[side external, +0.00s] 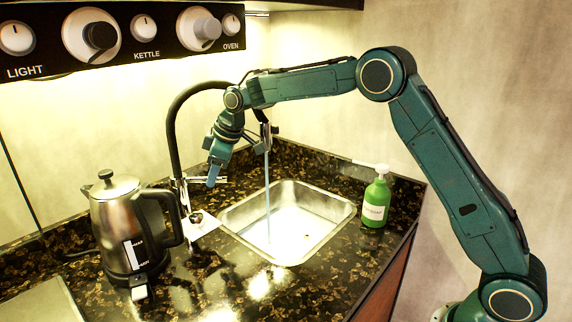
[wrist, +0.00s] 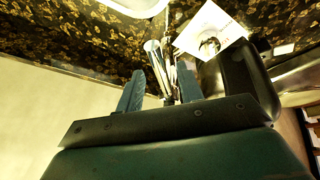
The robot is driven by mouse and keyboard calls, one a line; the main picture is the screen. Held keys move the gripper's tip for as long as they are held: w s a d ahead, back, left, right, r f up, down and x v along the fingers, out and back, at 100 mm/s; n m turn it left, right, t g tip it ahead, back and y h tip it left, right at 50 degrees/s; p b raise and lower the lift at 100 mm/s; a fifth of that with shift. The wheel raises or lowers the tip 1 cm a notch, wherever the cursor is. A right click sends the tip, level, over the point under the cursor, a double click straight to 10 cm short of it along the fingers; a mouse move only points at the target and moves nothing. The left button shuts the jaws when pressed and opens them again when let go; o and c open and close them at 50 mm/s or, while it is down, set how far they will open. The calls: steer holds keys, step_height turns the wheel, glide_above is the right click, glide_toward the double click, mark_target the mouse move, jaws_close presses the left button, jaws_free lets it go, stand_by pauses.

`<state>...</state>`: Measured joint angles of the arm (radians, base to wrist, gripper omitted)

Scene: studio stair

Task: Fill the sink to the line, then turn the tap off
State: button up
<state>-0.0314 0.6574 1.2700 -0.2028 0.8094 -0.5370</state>
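The steel sink (side external: 290,247) is set in the dark speckled counter. A pale stream of water (side external: 267,190) falls into it from the spout of the black-hosed tap (side external: 173,125). The water level and any fill line cannot be made out. The tap's chrome body (side external: 181,190) stands left of the sink. My gripper (side external: 213,181) points down beside it, close to its lever. In the wrist view, the two blue fingers of my gripper (wrist: 162,80) are spread apart, with chrome tap parts (wrist: 157,62) showing between and beyond them. Contact cannot be told.
A steel kettle (side external: 117,225) with a black handle stands left of the tap. A green soap bottle (side external: 376,200) stands right of the sink. A white plate (side external: 203,227) with a round fitting lies between tap and sink. A knob panel (side external: 110,35) hangs above.

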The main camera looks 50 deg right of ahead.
steer(key=shift+v, duration=1.25)
steer(key=s+d, duration=0.4)
steer(key=s, duration=0.7)
steer(key=shift+d, duration=0.25)
steer(key=shift+s, duration=0.1)
steer(key=c, duration=0.7)
steer(key=shift+a+f, duration=0.15)
steer(key=shift+f, duration=0.1)
jaws_close()
steer(key=a+f+t+h, duration=0.4)
steer(key=f+t+h, duration=0.1)
steer(key=t, duration=0.2)
steer(key=s+a+r+n+t+y, duration=0.2)
steer(key=s+a+r+n+t, duration=0.1)
steer(key=a+n, duration=0.3)
steer(key=shift+r+n+t, duration=0.4)
steer(key=shift+r+t, duration=0.15)
steer(key=shift+t, duration=0.25)
